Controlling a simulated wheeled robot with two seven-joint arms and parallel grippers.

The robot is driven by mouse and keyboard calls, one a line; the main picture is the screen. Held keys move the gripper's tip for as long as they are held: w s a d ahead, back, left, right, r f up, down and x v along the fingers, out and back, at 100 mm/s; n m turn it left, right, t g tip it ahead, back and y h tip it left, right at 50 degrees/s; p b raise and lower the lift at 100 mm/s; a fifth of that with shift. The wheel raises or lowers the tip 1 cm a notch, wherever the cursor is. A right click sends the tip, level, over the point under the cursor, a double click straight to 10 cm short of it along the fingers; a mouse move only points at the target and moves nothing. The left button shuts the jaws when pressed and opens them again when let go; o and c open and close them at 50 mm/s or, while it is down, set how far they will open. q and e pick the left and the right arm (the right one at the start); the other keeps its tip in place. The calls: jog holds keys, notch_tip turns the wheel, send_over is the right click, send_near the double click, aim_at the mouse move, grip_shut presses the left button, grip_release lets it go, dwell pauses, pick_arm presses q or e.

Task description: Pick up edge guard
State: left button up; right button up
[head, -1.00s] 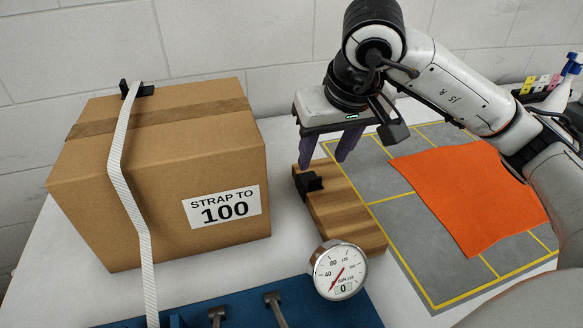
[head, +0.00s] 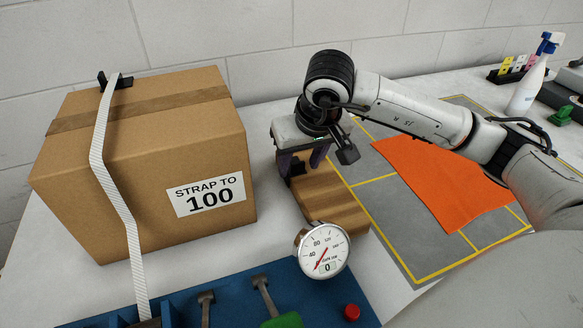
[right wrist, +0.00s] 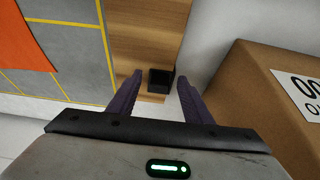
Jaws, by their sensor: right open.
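A black edge guard (head: 297,169) sits on the far end of a wooden block (head: 335,205). In the right wrist view the edge guard (right wrist: 161,80) lies between the fingertips, with small gaps at both sides. My right gripper (head: 302,162) is open with its purple fingers just above or beside the guard; its exact height is hard to tell. It also shows at the bottom of the right wrist view (right wrist: 160,77). In the head view the gripper body partly hides the guard. Another black guard (head: 116,82) is on the carton's top edge under the strap. My left gripper is not in view.
A large carton (head: 90,205) with a white strap (head: 112,200) stands left of the block. A dial gauge (head: 322,250) and blue fixture (head: 235,305) are in front. An orange cloth (head: 440,185) lies on a grey mat (head: 375,208) at right.

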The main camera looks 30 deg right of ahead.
jog(key=c, duration=1.1)
